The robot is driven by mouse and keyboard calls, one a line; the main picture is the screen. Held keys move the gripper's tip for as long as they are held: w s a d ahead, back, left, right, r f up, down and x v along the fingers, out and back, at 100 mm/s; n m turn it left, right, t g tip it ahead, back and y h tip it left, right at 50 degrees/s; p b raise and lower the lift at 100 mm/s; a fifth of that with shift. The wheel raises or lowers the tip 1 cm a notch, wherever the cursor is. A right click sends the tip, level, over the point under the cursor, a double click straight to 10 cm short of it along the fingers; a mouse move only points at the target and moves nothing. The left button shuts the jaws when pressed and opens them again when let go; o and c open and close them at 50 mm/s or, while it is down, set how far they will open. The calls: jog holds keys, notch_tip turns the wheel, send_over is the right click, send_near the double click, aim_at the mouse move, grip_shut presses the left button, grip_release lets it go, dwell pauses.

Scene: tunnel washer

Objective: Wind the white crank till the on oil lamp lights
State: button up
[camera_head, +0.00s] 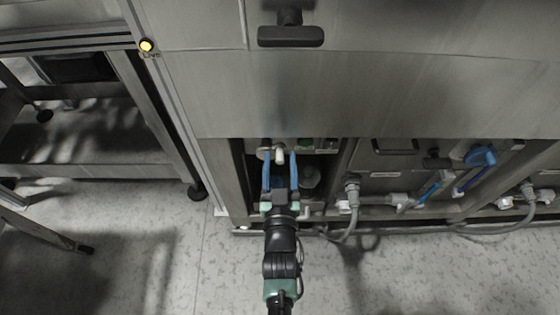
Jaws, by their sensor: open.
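My gripper (280,156) reaches into the open lower bay of the steel machine, its two blue fingers apart. A small white piece, which looks like the handle of the white crank (280,157), shows between the fingertips. I cannot tell whether either finger touches it. The rest of the crank is mostly hidden by the fingers and the dark recess. I cannot make out a lamp marked "on oil" in this view. A lit yellow lamp (146,45) on the frame post at upper left has a label that looks like "Live".
A grey hose (352,195) and blue-handled valves (480,156) are to the right. A black handle (290,36) juts out above. A steel table frame stands at left. Speckled floor is clear in front.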

jog(key=shift+s, duration=0.1)
jog(key=s+p, duration=0.2)
jog(key=s, duration=1)
jog(key=shift+s+p, duration=0.35)
jog(key=shift+s, duration=0.05)
